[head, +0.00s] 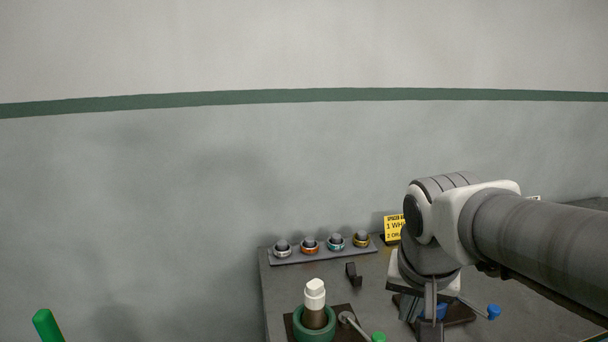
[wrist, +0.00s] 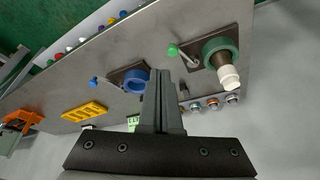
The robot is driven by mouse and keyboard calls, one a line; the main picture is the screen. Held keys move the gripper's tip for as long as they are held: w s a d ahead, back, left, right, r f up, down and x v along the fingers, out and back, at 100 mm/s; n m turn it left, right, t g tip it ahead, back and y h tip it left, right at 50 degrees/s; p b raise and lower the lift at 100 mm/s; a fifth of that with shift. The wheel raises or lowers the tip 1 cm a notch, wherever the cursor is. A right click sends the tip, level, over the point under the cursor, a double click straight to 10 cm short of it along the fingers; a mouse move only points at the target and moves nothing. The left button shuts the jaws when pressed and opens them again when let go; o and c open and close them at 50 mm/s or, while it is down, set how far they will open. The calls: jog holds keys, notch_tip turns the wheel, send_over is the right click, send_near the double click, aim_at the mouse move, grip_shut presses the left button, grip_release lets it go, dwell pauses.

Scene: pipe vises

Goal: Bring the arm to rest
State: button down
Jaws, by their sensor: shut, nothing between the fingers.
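My gripper (head: 431,325) is shut and empty, above the bench (head: 385,275) in front of the blue vise (head: 441,311). Its fingers are pressed together in the wrist view (wrist: 162,78), with the blue vise (wrist: 134,80) just to their left. My arm reaches in from the right of the head view and bends down at the wrist. Part of the blue vise is hidden behind the gripper in the head view. The fingertips appear apart from the vise, but their exact height cannot be told.
A green vise (head: 299,331) holds an upright pipe with a white top (head: 315,293). Behind it is a rack (head: 290,256) of several coloured rings. A yellow sign (head: 393,228) stands behind my wrist. A yellow block (wrist: 85,112) and an orange tool (wrist: 18,122) show in the wrist view.

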jog(key=s+a+n+t+y, duration=0.15)
jog(key=s+n, duration=0.25)
jog(key=s, duration=0.5)
notch_tip(320, 180, up, 14)
jog(key=p, duration=1.4)
